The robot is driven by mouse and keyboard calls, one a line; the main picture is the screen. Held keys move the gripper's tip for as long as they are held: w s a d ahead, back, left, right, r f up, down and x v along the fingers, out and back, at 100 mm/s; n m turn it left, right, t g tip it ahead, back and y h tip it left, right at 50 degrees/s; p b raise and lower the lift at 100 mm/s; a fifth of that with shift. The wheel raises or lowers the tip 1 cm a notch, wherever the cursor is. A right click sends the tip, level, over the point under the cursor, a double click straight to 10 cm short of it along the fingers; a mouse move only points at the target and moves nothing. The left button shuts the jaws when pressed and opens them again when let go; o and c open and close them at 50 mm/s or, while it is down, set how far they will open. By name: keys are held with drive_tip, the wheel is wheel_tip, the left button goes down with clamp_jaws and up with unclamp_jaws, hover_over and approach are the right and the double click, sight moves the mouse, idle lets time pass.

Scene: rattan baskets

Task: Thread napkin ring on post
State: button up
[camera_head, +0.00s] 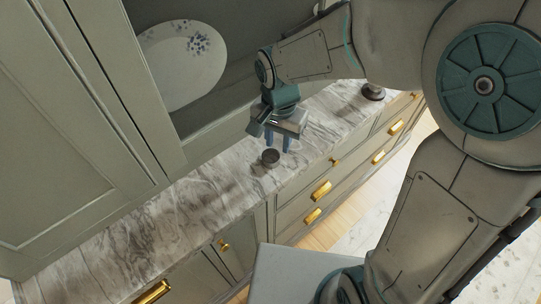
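A small dark round object, which looks like the napkin ring (270,157), is on the marble counter. My gripper (278,145) points down just above and slightly right of it, with its two blue-grey fingers apart and nothing visible between them. I cannot tell whether a fingertip touches the ring. A dark round piece with a pale rim, possibly the base of the post (373,92), stands farther along the counter at the upper right. My arm passes just above it, and no upright rod can be made out.
The narrow marble counter (130,246) runs diagonally and is mostly clear at the lower left. Tall cabinet doors (75,120) border its left side. A white plate with a blue pattern (180,68) leans at the back. Drawers with brass handles (321,191) line the front.

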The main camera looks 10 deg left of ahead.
sight(279, 156)
drive_tip(key=shift+s+d+f+p, duration=0.1)
drive_tip(key=shift+f+p, duration=0.15)
drive_tip(key=shift+f, duration=1.25)
drive_tip(key=shift+d+f+p, duration=0.1)
drive_tip(key=shift+f+p, duration=0.15)
drive_tip(key=shift+f, duration=1.2)
drive_tip(key=shift+c, duration=0.3)
clamp_jaws()
